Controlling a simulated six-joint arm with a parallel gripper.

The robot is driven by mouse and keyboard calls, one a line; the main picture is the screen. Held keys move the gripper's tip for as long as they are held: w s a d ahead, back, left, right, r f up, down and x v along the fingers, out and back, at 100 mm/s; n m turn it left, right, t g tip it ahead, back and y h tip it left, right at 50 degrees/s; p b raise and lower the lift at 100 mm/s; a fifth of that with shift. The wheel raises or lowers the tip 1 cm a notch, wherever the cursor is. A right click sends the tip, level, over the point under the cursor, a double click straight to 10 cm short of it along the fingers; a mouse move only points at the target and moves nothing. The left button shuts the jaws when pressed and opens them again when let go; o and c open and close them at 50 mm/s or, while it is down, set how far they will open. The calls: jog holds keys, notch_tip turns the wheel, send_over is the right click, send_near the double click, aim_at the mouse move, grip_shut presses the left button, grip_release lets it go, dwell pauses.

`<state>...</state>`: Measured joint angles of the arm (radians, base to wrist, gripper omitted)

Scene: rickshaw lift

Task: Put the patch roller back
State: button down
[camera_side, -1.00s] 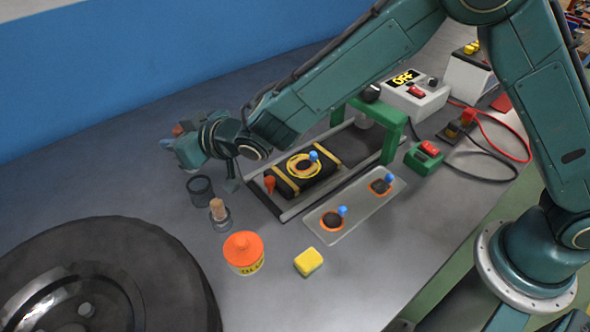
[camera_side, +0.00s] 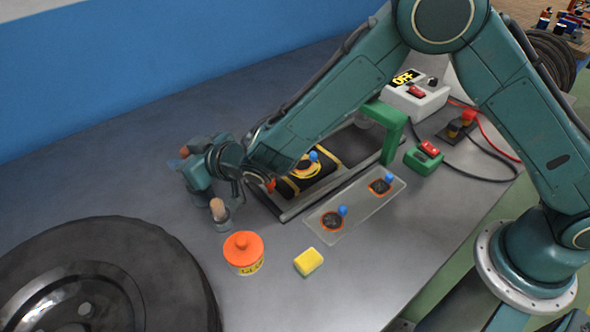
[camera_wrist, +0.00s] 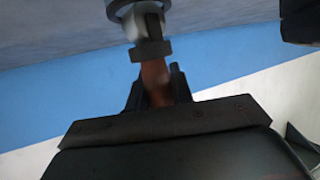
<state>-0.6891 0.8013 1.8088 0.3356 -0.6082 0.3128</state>
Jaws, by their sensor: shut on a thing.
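The patch roller (camera_wrist: 154,72) shows in the wrist view, with a brown handle, a dark collar and a metal fork and wheel at the far end. My gripper (camera_wrist: 156,92) is shut on its brown handle. In the side view my gripper (camera_side: 196,176) is low over the bench, left of the battery-like tray. A small brown end of the roller (camera_side: 184,152) sticks out above it. The dark open cup seen earlier is now hidden behind my gripper. I cannot tell whether the roller touches the cup.
A cork-topped jar (camera_side: 219,212) stands close in front of my gripper. An orange-lidded tub (camera_side: 243,252), yellow block (camera_side: 308,262) and large tyre (camera_side: 110,270) are nearer. A green-framed press (camera_side: 385,125) and clear plate (camera_side: 360,210) stand to the right.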

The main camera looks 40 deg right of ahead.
jog(key=shift+f, duration=0.55)
jog(key=c, duration=1.2)
grip_release()
jog(key=shift+r, duration=0.15)
jog(key=shift+r, duration=0.55)
jog(key=v, duration=1.1)
jog(key=shift+s+d, duration=0.2)
jog(key=shift+s, duration=0.15)
